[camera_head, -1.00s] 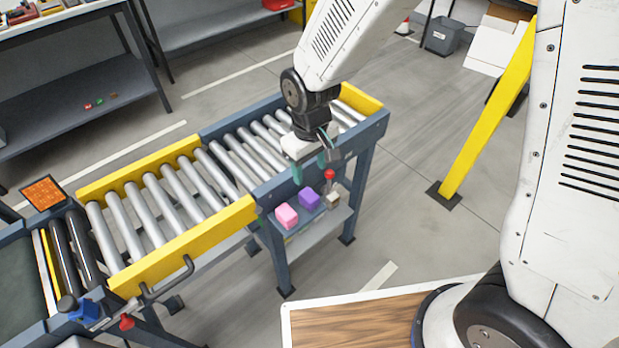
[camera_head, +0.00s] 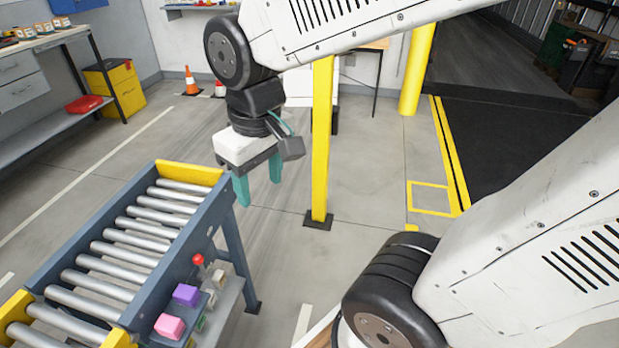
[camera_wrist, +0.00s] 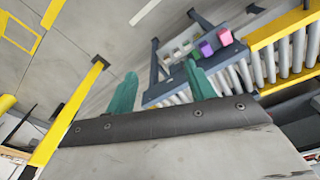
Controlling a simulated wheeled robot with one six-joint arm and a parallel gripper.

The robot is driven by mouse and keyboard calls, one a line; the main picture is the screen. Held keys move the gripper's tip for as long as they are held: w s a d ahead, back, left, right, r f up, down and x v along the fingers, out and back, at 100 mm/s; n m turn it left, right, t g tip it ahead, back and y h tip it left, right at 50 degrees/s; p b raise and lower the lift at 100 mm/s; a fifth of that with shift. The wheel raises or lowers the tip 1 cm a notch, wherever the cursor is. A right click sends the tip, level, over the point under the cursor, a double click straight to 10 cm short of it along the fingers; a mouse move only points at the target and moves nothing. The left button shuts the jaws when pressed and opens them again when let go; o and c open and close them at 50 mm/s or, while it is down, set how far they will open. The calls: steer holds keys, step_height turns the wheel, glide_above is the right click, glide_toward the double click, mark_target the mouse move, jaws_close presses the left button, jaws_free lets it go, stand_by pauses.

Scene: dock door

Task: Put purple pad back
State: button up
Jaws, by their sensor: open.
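A purple block (camera_head: 186,295), which looks like the purple pad, sits on a small ledge at the side of the roller conveyor in the head view. A pink block (camera_head: 169,326) is beside it. In the wrist view the purple pad (camera_wrist: 206,49) and the pink block (camera_wrist: 224,37) show beyond the fingers. My gripper (camera_head: 258,190) has two teal fingers, apart and with nothing between them. It is in the air beyond the conveyor's far end, above and apart from the purple pad. In the wrist view my gripper (camera_wrist: 160,90) is open and empty.
The roller conveyor (camera_head: 213,212) with blue-grey sides fills the lower left. A red knob (camera_head: 198,259) stands near the purple pad. A yellow post (camera_head: 321,140) rises just right of my gripper. Open floor lies around it. A dark doorway area (camera_head: 510,140) is at right.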

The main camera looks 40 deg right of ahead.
steer(key=s+d+r+m, duration=0.2)
steer(key=s+d, duration=0.1)
steer(key=s, duration=0.5)
steer(key=shift+d+r, duration=0.3)
steer(key=shift+r, duration=0.05)
